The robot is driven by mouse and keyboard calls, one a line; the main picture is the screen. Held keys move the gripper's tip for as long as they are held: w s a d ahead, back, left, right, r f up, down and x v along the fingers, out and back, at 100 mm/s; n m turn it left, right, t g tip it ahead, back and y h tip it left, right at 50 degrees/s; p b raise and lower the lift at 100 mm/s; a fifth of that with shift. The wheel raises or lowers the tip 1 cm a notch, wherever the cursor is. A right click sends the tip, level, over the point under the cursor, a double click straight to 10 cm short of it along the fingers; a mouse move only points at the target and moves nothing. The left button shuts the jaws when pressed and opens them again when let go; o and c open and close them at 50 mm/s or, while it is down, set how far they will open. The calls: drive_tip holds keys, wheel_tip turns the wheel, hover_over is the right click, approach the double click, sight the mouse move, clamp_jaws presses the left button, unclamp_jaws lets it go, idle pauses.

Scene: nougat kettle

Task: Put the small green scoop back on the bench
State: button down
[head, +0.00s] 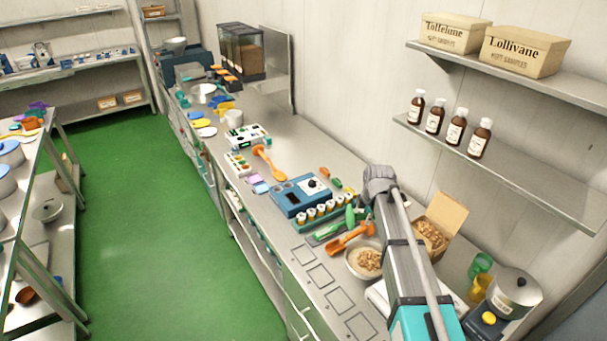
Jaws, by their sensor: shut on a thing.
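My gripper (363,212) is low over the bench (312,262), mostly hidden behind my own wrist and arm. It is shut on a small green scoop (350,216), whose green part shows just left of the wrist. Whether the scoop touches the bench surface cannot be told from this view. Another green piece (328,231) lies flat just to its left, on or beside a dark tray. An orange scoop (350,239) lies right in front of the gripper.
A bowl of nuts (364,262) and an open cardboard box (440,222) stand close to my arm. A row of small jars (322,212) and a blue device (301,196) lie to the left. Marked bare squares (325,276) line the bench front.

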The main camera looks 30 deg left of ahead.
wheel_tip(320, 180, down, 15)
drive_tip(key=b, duration=1.4)
